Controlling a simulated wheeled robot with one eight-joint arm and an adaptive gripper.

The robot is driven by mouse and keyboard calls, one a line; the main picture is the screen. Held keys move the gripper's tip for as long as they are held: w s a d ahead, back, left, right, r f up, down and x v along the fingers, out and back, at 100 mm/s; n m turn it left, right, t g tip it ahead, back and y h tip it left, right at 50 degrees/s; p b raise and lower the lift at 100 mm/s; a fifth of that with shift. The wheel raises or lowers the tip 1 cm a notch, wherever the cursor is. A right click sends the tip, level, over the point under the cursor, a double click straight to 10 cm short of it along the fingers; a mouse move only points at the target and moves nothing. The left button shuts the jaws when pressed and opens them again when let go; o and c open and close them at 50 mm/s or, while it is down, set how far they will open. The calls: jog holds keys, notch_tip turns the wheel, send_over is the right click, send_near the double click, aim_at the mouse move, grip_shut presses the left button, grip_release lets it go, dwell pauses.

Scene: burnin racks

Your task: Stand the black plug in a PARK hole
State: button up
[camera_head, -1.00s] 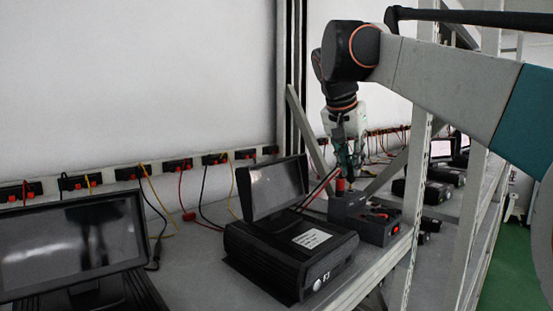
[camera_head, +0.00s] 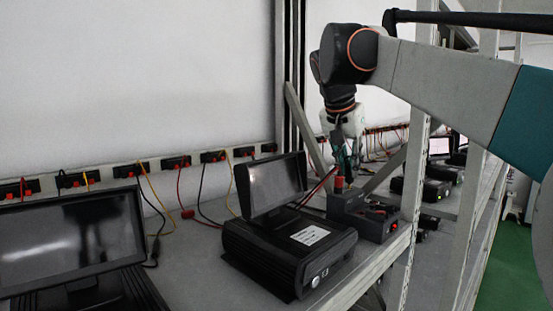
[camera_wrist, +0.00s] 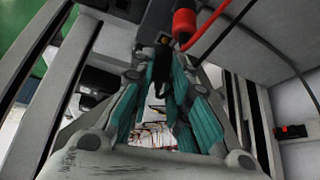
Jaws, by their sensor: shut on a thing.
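My gripper (camera_wrist: 163,85) has teal finger pads and points down over a dark grey block (camera_head: 345,203) on the shelf. In the wrist view it is shut on the black plug (camera_wrist: 161,68), a small dark piece between the fingertips. In the head view the plug cannot be made out against the fingers. A red plug (camera_wrist: 184,25) with a red cable stands close beside my fingertips; it also shows on the block in the head view (camera_head: 339,184). The PARK holes and any gap below the black plug cannot be made out.
A dark unit with a red switch (camera_head: 393,227) adjoins the block on the right. A terminal with a screen (camera_head: 275,187) stands in front left, another screen (camera_head: 75,240) farther left. A wall strip of sockets (camera_head: 130,169) with hanging cables runs behind. A rack post (camera_head: 411,215) stands right.

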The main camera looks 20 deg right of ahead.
jog(key=shift+s+f, duration=0.1)
jog(key=shift+f, duration=0.65)
dwell(1.0)
jog(key=o, duration=0.9)
jog(key=shift+o, duration=0.2)
jog(key=o, duration=0.4)
notch_tip(320, 180, up, 6)
jog(key=p, duration=0.4)
jog(key=shift+f, duration=0.25)
